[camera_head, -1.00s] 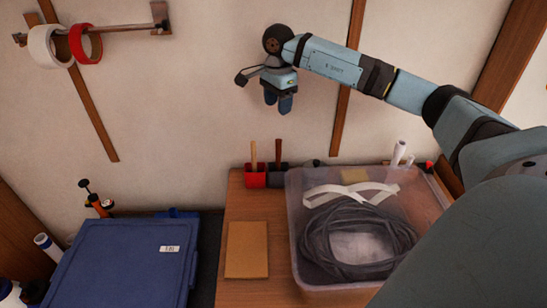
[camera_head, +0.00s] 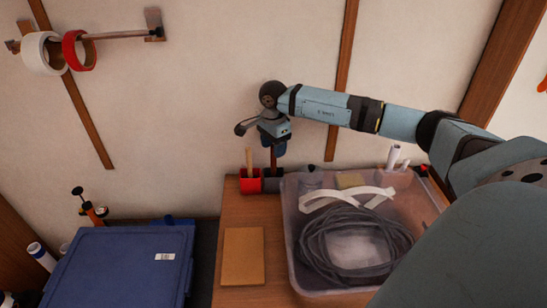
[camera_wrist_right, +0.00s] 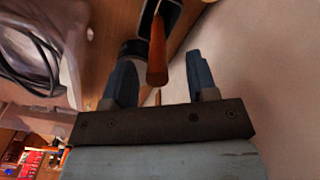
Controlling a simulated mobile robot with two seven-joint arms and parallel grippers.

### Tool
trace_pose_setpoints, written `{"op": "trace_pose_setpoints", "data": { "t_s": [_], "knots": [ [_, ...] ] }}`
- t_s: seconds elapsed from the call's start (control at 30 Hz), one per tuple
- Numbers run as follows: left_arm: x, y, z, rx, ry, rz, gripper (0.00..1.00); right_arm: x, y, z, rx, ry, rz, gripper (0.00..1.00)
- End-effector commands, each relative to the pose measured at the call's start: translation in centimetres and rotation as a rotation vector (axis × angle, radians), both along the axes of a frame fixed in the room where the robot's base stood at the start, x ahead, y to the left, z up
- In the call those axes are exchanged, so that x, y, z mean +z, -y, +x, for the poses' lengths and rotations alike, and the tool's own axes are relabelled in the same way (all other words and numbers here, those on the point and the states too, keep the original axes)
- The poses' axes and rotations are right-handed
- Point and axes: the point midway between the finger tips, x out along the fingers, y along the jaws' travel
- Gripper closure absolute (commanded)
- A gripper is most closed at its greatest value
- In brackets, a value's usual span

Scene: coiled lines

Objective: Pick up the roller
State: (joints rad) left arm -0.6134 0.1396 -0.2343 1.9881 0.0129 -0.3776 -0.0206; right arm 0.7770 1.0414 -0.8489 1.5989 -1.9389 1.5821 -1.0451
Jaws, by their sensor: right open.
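My right gripper (camera_head: 273,148) is open and points down, just above a dark cup (camera_head: 272,184) by the wall. A reddish-brown handle (camera_head: 273,160) stands up out of that cup. In the right wrist view the handle (camera_wrist_right: 157,50) lies between the two spread blue fingers of the gripper (camera_wrist_right: 159,62), and no finger visibly closes on it. Its lower end is hidden in the cup, so I cannot tell for sure that it is the roller. A lighter wooden handle (camera_head: 249,160) stands in the red cup (camera_head: 250,187) beside it. My left gripper is out of view.
A clear bin (camera_head: 293,235) with coiled dark cable (camera_head: 315,238) and white strips stands right of the cups. A tan pad (camera_head: 243,256) lies on the wooden table. A blue lidded box (camera_head: 120,265) is at left. Tape rolls (camera_head: 78,50) hang on a wall rod.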

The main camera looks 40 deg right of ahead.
Motion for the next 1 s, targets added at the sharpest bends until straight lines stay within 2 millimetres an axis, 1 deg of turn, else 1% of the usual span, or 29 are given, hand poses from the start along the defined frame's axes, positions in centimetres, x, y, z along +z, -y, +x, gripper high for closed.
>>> {"op": "trace_pose_setpoints", "data": {
  "t_s": [0.03,0.1,0.2,0.3,0.47,0.5,0.57,0.6,0.67,0.7,0.73,1.0],
  "knots": [
    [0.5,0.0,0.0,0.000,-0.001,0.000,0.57,-0.7,0.0,-0.3,0.000,-0.004,-0.001,0.47],
    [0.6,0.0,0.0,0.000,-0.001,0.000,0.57,-1.8,-0.1,-0.3,0.000,-0.004,0.000,0.47],
    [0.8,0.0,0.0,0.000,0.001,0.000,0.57,-2.8,-0.1,-0.3,-0.001,-0.001,0.001,0.47],
    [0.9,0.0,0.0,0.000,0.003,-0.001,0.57,-3.1,-0.1,-0.2,0.000,0.000,0.000,0.47],
    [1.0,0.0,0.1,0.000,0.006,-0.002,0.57,-3.2,0.0,-0.2,0.000,0.000,0.000,0.47],
    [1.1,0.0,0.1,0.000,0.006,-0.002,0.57,-3.2,0.0,-0.2,0.000,0.000,0.000,0.52],
    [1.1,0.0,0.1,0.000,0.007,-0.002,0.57,-3.2,0.0,-0.2,0.000,0.000,0.000,0.66],
    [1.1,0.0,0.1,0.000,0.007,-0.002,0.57,-3.2,0.0,-0.2,0.000,0.000,0.000,0.75],
    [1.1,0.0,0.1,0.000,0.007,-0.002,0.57,-3.1,0.0,-0.2,0.000,0.000,0.000,0.89],
    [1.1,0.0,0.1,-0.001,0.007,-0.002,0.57,-3.1,0.0,-0.2,0.000,0.000,0.000,0.98],
    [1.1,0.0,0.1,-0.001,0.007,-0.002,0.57,-3.1,0.0,-0.2,0.000,0.000,0.000,1.00],
    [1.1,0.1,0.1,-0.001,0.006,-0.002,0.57,-3.1,0.0,-0.2,0.000,0.001,0.000,1.00]
  ]
}}
